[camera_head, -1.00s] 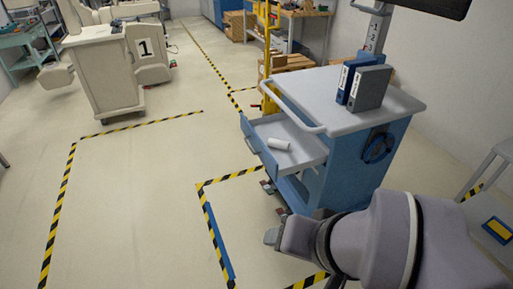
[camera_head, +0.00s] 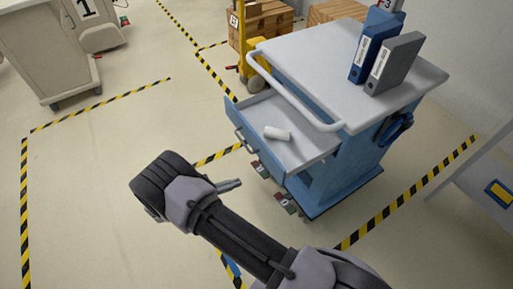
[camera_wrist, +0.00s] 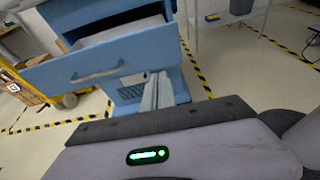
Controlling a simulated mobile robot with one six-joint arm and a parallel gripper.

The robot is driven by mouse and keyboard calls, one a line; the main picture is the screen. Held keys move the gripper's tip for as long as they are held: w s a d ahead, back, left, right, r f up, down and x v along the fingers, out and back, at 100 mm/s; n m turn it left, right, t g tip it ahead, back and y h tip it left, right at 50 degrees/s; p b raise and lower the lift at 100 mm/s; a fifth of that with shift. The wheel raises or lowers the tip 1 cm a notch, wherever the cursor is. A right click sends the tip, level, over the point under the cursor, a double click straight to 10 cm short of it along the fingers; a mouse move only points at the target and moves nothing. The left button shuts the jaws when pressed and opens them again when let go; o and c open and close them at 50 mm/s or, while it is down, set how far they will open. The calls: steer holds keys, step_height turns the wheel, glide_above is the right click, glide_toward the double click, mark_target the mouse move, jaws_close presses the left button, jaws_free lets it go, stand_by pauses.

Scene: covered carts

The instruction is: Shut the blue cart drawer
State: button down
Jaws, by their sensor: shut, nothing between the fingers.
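The blue cart (camera_head: 345,165) stands right of centre in the head view. Its top drawer (camera_head: 300,150) is pulled out toward the left, with a white roll (camera_head: 277,133) lying inside. In the wrist view the drawer's blue front (camera_wrist: 90,70) faces the camera, with a grey bar handle (camera_wrist: 97,76) on it. My gripper (camera_head: 230,185) is shut and empty, in front of and below the drawer front, apart from it. In the wrist view the gripper fingers (camera_wrist: 157,92) are together, to the right of the handle.
Two binders, one blue (camera_head: 374,45) and one grey (camera_head: 394,64), stand on the cart top (camera_head: 325,60). A white push rail (camera_head: 290,95) runs above the drawer. A beige cart (camera_head: 45,55) is at far left. Open floor (camera_head: 130,130) lies left of the cart.

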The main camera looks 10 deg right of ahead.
mark_target(274, 170)
steer(key=b+x, duration=0.3)
steer(key=x, duration=1)
steer(key=shift+d+r, duration=0.1)
steer(key=shift+w+d+r, duration=0.1)
steer(key=shift+d, duration=0.4)
